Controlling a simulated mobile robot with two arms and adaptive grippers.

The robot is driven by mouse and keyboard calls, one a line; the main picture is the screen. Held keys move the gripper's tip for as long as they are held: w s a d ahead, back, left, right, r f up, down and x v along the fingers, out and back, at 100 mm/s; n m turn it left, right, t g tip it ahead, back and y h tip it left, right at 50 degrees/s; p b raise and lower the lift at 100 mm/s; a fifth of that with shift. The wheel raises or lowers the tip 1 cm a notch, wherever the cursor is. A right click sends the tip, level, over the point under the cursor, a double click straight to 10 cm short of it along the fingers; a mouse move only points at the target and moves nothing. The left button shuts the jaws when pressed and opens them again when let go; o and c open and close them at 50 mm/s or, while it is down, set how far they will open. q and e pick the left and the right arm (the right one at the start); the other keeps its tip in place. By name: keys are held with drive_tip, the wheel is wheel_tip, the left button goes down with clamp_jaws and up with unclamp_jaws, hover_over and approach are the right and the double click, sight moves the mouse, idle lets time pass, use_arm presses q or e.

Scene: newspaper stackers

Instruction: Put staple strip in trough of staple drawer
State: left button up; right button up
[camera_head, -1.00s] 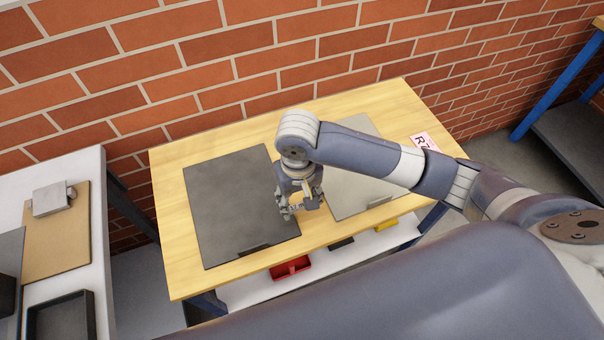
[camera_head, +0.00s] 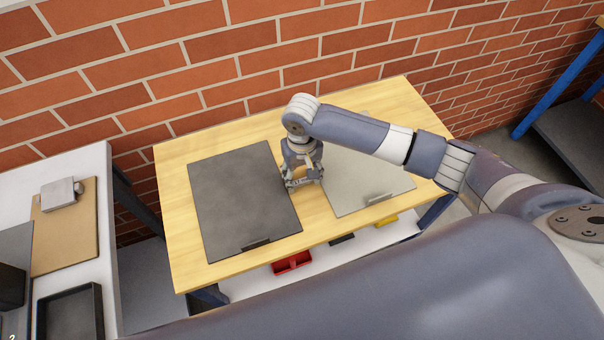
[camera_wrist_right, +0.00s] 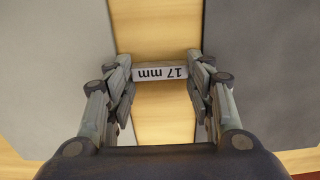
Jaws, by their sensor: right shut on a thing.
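My right gripper (camera_head: 303,182) is over the wooden table (camera_head: 185,265), above the gap between a dark plate (camera_head: 242,200) and a light grey plate (camera_head: 368,180). In the right wrist view its fingers are shut on the two ends of a small pale block marked "17 mm" (camera_wrist_right: 160,73), its print upside down. I cannot tell whether this block is the staple strip. Bare wood shows around it between the plates. I cannot make out a staple drawer or its trough. My left gripper is not in view.
A red tray (camera_head: 292,263) and a yellow item (camera_head: 386,220) are on the lower shelf. A side table at left holds a brown board (camera_head: 64,240), a grey metal block (camera_head: 61,194) and a black tray (camera_head: 70,318). A brick wall (camera_head: 200,60) stands behind.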

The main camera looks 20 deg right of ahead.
drive_tip(key=shift+f, duration=0.1)
drive_tip(key=o, duration=0.9)
drive_tip(key=shift+o, duration=0.7)
